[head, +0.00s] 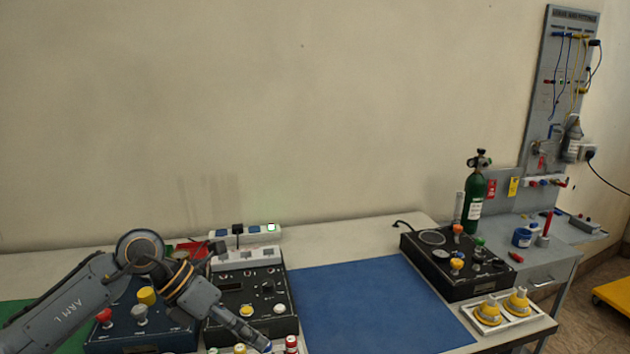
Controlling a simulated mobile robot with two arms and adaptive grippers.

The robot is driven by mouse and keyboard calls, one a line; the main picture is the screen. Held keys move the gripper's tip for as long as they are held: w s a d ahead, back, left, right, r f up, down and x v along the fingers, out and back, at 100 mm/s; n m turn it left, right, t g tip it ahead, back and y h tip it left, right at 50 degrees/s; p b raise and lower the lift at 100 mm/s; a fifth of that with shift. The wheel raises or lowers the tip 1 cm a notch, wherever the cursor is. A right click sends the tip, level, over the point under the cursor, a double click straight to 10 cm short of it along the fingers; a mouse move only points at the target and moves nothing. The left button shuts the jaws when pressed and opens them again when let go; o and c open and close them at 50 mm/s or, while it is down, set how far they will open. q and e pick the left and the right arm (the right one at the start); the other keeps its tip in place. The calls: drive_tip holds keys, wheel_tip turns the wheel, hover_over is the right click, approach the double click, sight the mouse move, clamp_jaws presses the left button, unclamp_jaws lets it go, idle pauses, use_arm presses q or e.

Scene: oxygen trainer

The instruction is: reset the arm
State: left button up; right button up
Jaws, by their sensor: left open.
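My left arm (66,306), marked "ARM L", comes in from the lower left and bends over the panels on the bench. Its far end with the left gripper (262,345) points down and right at the bottom edge of the head view, in front of the dark middle panel (262,306). The gripper is open; its fingers show only in small part, and I see nothing held in it. My right arm and right gripper are not in view.
A blue panel (130,338) with red and yellow knobs lies under my arm. Small red-and-white bottles (291,344) stand close to the gripper. A blue mat (365,306) is clear. A black trainer box (455,265), green cylinder (474,195) and yellow masks (516,301) are at right.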

use_arm(q)
drive_tip(key=s+d+r+n+t+h, duration=0.35)
drive_tip(key=d+r+n+h, duration=0.25)
drive_tip(key=d+r+h, duration=0.55)
drive_tip(key=w+a+f+n+t+y, duration=0.3)
drive_tip(key=a+n+t+y, duration=0.4)
drive_tip(key=n, duration=0.5)
drive_tip(key=w+a+f+n+t+y, duration=0.3)
drive_tip(key=a+f+n+t+y, duration=0.15)
drive_tip(key=n+t, duration=0.6)
drive_tip(key=s+a+f+n+g+y, duration=0.3)
drive_tip(key=a+f+n+g+y, duration=0.3)
drive_tip(key=f+n, duration=0.35)
drive_tip(key=s+a+f+n+g+y, duration=0.1)
drive_tip(key=s+f+n+g, duration=0.1)
drive_tip(key=s+f+g, duration=0.65)
drive_tip(key=s+a+f+n+g+y, duration=0.1)
drive_tip(key=s+a+f+n+g, duration=0.15)
drive_tip(key=s+f, duration=1.1)
drive_tip(key=s+f+g, duration=0.1)
drive_tip(key=s+f, duration=0.1)
drive_tip(key=f, duration=0.9)
drive_tip(key=s+f+g, duration=0.1)
drive_tip(key=s+f, duration=0.1)
drive_tip(key=f, duration=0.9)
drive_tip(key=s+a+f+g, duration=0.1)
drive_tip(key=s+a+f, duration=0.1)
drive_tip(key=s+f, duration=1.5)
drive_tip(key=shift+s+a+f, duration=0.15)
drive_tip(key=shift+f, duration=0.3)
